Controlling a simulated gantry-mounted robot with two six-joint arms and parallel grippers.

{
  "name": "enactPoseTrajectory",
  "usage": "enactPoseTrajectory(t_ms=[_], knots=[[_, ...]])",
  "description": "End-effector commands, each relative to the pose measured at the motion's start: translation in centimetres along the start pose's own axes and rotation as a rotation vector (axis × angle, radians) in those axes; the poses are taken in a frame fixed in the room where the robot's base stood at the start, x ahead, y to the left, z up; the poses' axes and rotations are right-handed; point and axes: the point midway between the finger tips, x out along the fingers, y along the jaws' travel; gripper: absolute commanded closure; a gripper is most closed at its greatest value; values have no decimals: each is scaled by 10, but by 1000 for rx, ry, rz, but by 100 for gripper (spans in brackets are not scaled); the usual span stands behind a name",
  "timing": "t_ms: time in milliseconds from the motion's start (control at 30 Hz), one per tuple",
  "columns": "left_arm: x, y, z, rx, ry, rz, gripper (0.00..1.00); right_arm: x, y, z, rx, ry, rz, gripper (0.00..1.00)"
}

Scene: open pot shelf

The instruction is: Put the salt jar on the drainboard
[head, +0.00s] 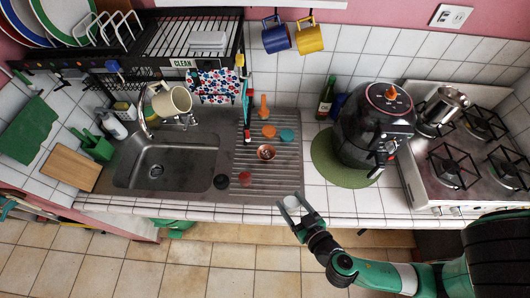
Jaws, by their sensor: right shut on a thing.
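My right gripper (294,209) is shut on a small whitish jar (291,202), which appears to be the salt jar. The fingers cover part of its sides, and no label is readable. It is held at the counter's front edge, just below the front right corner of the drainboard in the head view. The drainboard (285,177) is a ridged metal surface right of the sink. A copper-coloured bowl (266,152), an orange piece (268,131), a teal piece (287,135) and a red round piece (245,179) are on it. My left gripper is not in view.
The sink (180,165) lies left of the drainboard. The drainboard's front right part is bare. A dish rack (190,40) hangs above.

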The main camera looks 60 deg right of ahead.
Motion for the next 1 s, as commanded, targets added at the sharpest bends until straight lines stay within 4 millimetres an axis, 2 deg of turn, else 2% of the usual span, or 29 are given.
enactPoseTrajectory(t_ms=[200,367,400,567,700,833,1000], knots=[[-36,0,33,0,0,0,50,18,7,15,13,-7,14,96],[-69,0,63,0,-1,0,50,28,14,15,10,9,5,96],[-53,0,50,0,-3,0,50,30,18,2,3,0,10,96],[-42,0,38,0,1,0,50,55,33,1,5,-2,10,96],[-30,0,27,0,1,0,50,84,50,1,7,1,12,96],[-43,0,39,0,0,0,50,118,63,30,6,2,8,96],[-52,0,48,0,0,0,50,140,72,44,4,4,4,96]])
